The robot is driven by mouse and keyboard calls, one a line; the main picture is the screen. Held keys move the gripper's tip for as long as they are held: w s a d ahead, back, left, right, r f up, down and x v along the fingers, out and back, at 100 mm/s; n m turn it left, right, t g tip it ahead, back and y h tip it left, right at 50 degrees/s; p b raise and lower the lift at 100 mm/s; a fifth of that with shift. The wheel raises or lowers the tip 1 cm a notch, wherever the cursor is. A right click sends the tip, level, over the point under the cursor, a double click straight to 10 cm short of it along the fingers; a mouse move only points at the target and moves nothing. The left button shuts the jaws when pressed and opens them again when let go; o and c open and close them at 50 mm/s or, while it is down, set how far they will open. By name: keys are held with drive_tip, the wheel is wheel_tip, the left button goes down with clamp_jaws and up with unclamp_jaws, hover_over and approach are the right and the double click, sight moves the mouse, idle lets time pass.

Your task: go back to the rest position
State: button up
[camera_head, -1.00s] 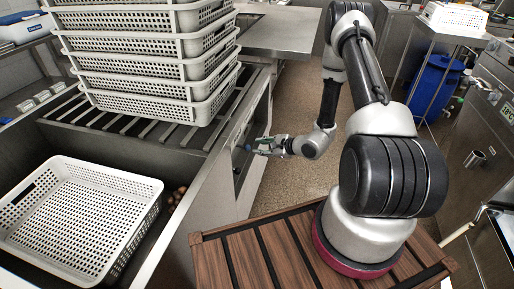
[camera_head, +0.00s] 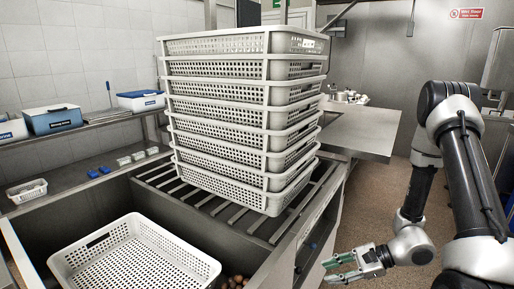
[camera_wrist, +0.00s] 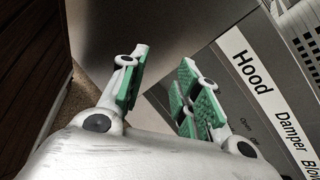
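My gripper (camera_head: 346,267) is at the lower right in the head view, beside the metal counter and clear of the baskets. In the wrist view my gripper (camera_wrist: 155,88) shows its green-padded fingers spread apart with nothing between them. A grey panel with the labels "Hood" and "Damper" (camera_wrist: 268,90) lies just beyond the fingers.
A tall stack of white perforated baskets (camera_head: 245,125) stands on a slatted rack. A single white basket (camera_head: 205,266) sits in the sink at the lower left, with round brown items (camera_head: 236,281) beside it. A steel table (camera_head: 362,132) stands behind. Floor (camera_head: 372,205) shows between counter and arm.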

drive_tip(key=s+d+r+n+g+h, duration=0.2)
drive_tip(key=s+d+r+n+h, duration=0.3)
drive_tip(key=r, duration=0.6)
drive_tip(key=s+d+r+n+g+h, duration=0.2)
drive_tip(key=s+d+r+n+h, duration=0.2)
drive_tip(key=s+d+r+n, duration=0.45)
wheel_tip(320, 180, up, 16)
drive_tip(key=s+n+t+h, duration=0.1)
drive_tip(key=n+t+h, duration=0.1)
drive_tip(key=t, duration=0.4)
drive_tip(key=shift+f+n+h, duration=0.2)
drive_tip(key=shift+n+h, duration=0.2)
drive_tip(key=shift+n, duration=0.05)
